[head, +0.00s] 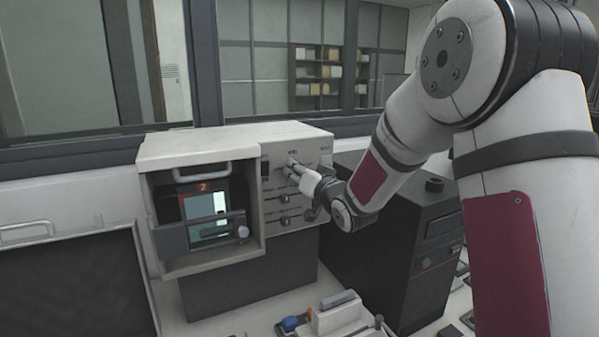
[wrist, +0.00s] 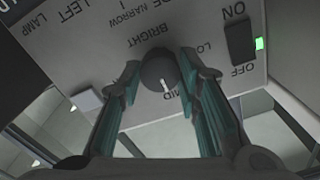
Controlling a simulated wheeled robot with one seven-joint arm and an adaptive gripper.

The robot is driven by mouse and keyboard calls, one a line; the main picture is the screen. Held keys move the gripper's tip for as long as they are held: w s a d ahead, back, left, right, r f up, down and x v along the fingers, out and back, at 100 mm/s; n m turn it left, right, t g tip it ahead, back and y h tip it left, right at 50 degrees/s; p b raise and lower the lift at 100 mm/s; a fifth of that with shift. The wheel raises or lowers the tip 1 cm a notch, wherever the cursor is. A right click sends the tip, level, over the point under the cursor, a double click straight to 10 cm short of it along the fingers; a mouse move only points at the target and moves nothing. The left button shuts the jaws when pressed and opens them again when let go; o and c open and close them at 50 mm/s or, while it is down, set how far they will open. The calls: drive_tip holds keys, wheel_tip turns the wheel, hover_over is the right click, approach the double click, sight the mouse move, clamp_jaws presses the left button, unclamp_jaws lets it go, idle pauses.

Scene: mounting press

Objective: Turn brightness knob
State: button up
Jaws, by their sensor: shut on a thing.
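The brightness knob (wrist: 160,70) is a dark round knob with a white pointer line, on a light panel. In the wrist view, which shows the lettering upside down, the line points down towards the label MID. A label reading BRIGHT is above the knob, and one starting LO is to its right. My gripper (wrist: 160,84) is shut on the knob, one finger on each side. In the head view my gripper (head: 293,168) is at the upper part of the panel of the beige machine (head: 200,145), and its fingers largely hide the knob.
A black switch (wrist: 239,38) marked ON and OFF, with a green light, is close to the right finger in the wrist view. Two lower knobs (head: 284,198) sit below my gripper. A dark cabinet (head: 400,240) stands right of the machine, under my arm.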

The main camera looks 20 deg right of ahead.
drive_tip(key=shift+f, duration=0.1)
idle(0.3)
drive_tip(key=o, duration=1.1)
drive_tip(key=shift+o, duration=0.2)
drive_tip(key=s+d, duration=0.2)
drive_tip(key=s, duration=0.9)
drive_tip(key=shift+s+d, duration=0.15)
drive_tip(key=shift+s, duration=0.25)
